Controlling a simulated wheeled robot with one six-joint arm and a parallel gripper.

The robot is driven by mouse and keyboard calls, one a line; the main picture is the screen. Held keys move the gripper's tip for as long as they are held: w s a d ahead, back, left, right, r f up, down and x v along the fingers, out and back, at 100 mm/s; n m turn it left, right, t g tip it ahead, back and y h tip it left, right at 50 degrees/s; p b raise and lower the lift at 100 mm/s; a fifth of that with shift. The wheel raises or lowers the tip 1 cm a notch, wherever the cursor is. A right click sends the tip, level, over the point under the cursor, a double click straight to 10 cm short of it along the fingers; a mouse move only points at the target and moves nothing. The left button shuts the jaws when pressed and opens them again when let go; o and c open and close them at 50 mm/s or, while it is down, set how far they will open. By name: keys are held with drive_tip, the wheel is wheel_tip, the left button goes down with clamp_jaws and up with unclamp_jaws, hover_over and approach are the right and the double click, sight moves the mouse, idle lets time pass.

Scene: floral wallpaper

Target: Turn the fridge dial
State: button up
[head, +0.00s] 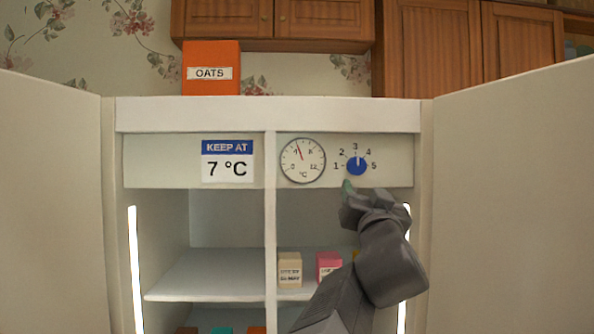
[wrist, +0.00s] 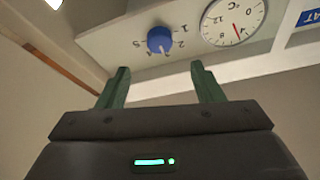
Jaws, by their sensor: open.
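The blue fridge dial (head: 357,166) is on the panel at the upper right of the open fridge, with numbers 1 to 5 around it. Its white mark points up, about at 3. The dial also shows upside down in the wrist view (wrist: 160,40), beyond and between the fingertips. My gripper (head: 347,189) is just below the dial, partly hidden by its own wrist in the head view. In the wrist view the two green fingers (wrist: 161,75) are apart with nothing between them, not touching the dial.
A round °C gauge (head: 303,160), its red needle near 4, is left of the dial. A sign (head: 227,161) reads KEEP AT 7 °C. Open doors (head: 50,200) flank the fridge. Small boxes (head: 290,269) stand on a shelf below; an orange OATS box (head: 211,85) stands on top.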

sight(359, 169)
drive_tip(key=p+x, duration=0.2)
drive_tip(key=x, duration=0.8)
drive_tip(key=shift+w, duration=0.35)
drive_tip(key=c, duration=1)
drive_tip(key=shift+o, duration=0.2)
drive_tip(key=shift+d+n, duration=0.1)
drive_tip(key=shift+n, duration=0.4)
drive_tip(key=n+y, duration=0.1)
drive_tip(key=n+y+p, duration=0.1)
drive_tip(key=n, duration=0.1)
drive_tip(key=n+y, duration=0.1)
drive_tip(key=n, duration=0.1)
drive_tip(key=shift+d+y, duration=0.3)
drive_tip(key=shift+d+n+g+y+p, duration=0.2)
drive_tip(key=shift+n+y, duration=0.3)
drive_tip(key=shift+n, duration=0.65)
drive_tip(key=shift+a+n+g+y+p, duration=0.2)
drive_tip(key=shift+n+y, duration=0.3)
drive_tip(key=shift+n, duration=0.6)
drive_tip(key=shift+d+n+g+y+p, duration=0.15)
drive_tip(key=shift+n+y+p, duration=0.25)
drive_tip(key=shift+n, duration=0.75)
drive_tip(key=shift+r, duration=0.1)
